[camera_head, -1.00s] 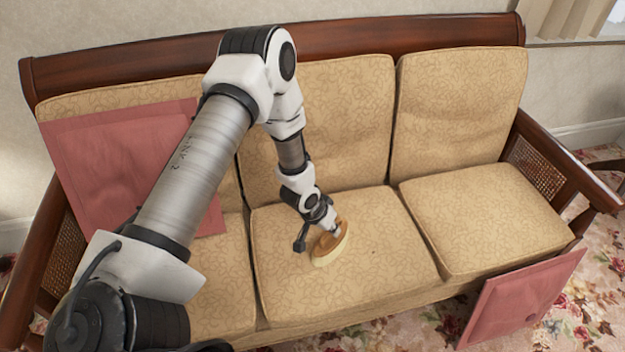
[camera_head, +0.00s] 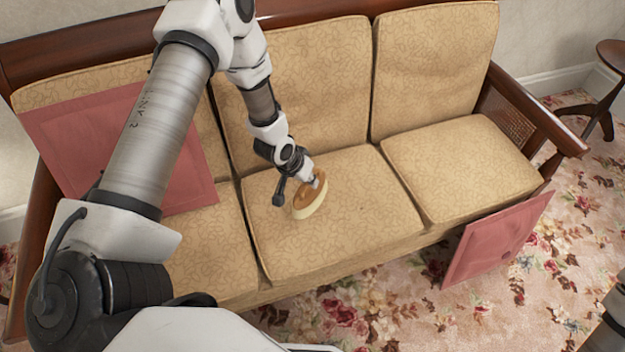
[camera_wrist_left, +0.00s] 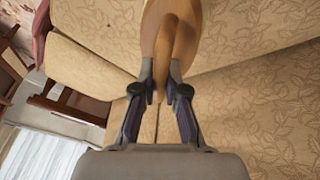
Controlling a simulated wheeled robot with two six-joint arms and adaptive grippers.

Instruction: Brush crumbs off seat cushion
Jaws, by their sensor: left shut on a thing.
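My left gripper (camera_head: 318,178) is shut on a wooden-backed brush (camera_head: 308,203) with pale bristles. The brush is over the middle seat cushion (camera_head: 350,235) of a tan patterned sofa, low at its surface; I cannot tell if the bristles touch. In the left wrist view the brush's brown handle (camera_wrist_left: 176,40) sits between the two fingers (camera_wrist_left: 161,90). Small dark specks on the cushion are too faint to tell clearly as crumbs. My right gripper is out of view.
The sofa has a right seat cushion (camera_head: 465,165) and a wooden armrest (camera_head: 545,125). A small dark table (camera_head: 612,55) stands at the right. Floral carpet (camera_head: 400,305) lies in front.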

